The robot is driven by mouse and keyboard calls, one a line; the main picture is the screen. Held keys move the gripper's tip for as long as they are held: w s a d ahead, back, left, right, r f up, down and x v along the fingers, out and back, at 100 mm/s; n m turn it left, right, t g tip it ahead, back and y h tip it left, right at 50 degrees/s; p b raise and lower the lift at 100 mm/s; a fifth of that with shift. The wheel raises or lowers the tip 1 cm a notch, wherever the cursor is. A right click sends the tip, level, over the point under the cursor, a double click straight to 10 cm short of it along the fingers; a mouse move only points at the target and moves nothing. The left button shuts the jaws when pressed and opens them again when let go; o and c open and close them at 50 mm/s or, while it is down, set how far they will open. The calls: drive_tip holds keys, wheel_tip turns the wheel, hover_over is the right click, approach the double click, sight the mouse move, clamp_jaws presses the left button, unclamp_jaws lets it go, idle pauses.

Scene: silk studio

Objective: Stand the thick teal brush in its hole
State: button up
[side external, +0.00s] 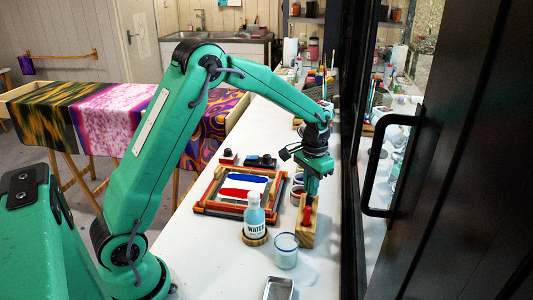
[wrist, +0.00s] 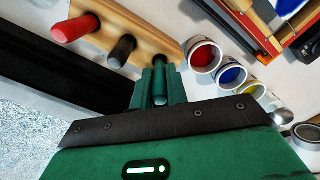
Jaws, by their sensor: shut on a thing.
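The wooden brush block (side external: 307,236) stands on the white table; its top also shows in the wrist view (wrist: 138,30). A thick red brush (wrist: 76,29) and a black brush (wrist: 122,50) stand up from it in a row. The red one shows in the side external view (side external: 307,214). My gripper (wrist: 160,82) is shut on the thick teal brush (wrist: 159,92), whose rounded end shows between the fingers. In the side external view my gripper (side external: 311,186) points down over the block's far end. The brush's lower end and its hole are hidden, so I cannot tell whether it is seated.
Paint cups with red (wrist: 203,58), blue (wrist: 232,75) and yellow (wrist: 251,91) stand close beside the block. A framed print screen (side external: 212,206) lies left. A dark door frame (side external: 352,190) borders the right.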

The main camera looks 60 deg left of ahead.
drive_tip(key=shift+f, duration=1.05)
idle(0.9)
drive_tip(key=o, duration=0.9)
drive_tip(key=shift+r, duration=0.1)
wheel_tip(320, 180, up, 7)
drive_tip(key=shift+f, duration=0.1)
drive_tip(key=shift+r, duration=0.4)
